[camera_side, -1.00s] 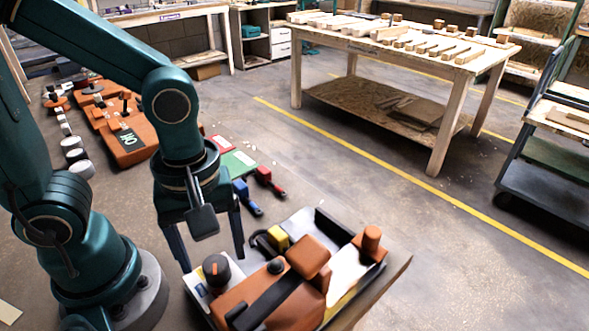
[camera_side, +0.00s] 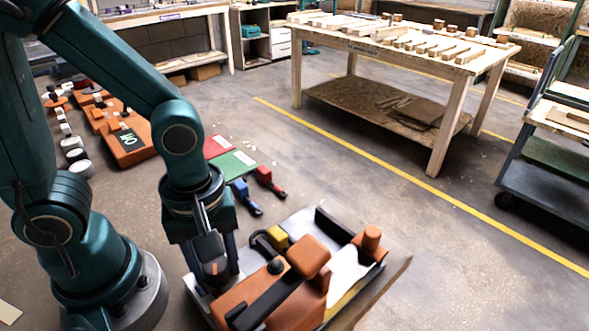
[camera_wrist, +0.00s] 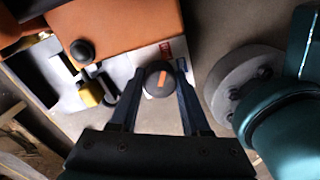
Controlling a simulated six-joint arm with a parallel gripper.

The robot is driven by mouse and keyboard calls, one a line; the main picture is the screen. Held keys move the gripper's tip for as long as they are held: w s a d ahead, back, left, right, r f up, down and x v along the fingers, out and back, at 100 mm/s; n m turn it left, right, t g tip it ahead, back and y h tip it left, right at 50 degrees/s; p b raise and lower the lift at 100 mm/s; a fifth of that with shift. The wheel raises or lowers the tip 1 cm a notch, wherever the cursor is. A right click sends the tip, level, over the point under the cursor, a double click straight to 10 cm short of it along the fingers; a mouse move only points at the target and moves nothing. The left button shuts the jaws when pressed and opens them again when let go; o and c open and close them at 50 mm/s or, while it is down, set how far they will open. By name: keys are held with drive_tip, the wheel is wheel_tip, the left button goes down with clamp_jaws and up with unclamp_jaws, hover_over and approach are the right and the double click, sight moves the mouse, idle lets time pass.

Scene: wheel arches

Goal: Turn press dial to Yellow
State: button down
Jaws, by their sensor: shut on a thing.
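The press dial (camera_wrist: 159,79) is a dark round knob with an orange pointer mark, seen from above in the wrist view. It also shows between my fingers in the side view (camera_side: 214,270). It stands at the near left corner of the orange and grey press (camera_side: 262,297). My gripper (camera_wrist: 157,84) points down with one finger on each side of the dial and is shut on it. Coloured label patches, blue and red, show beside the dial in the wrist view; a yellow one cannot be made out. The fingers partly hide the dial's surroundings.
A yellow block (camera_side: 277,238) and an orange cylinder (camera_side: 371,239) sit on the press. Blue (camera_side: 246,197) and red (camera_side: 268,181) clamp-like tools lie behind it, near red and green mats (camera_side: 231,163).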

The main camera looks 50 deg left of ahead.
sight(215, 264)
drive_tip(key=shift+m, duration=0.3)
drive_tip(key=m, duration=0.5)
drive_tip(key=shift+m, duration=0.3)
drive_tip(key=m, duration=1.1)
drive_tip(key=shift+m, duration=0.4)
drive_tip(key=m, duration=0.5)
drive_tip(key=shift+m, duration=0.3)
drive_tip(key=shift+c, duration=1.8)
unclamp_jaws()
drive_tip(key=shift+r, duration=2.6)
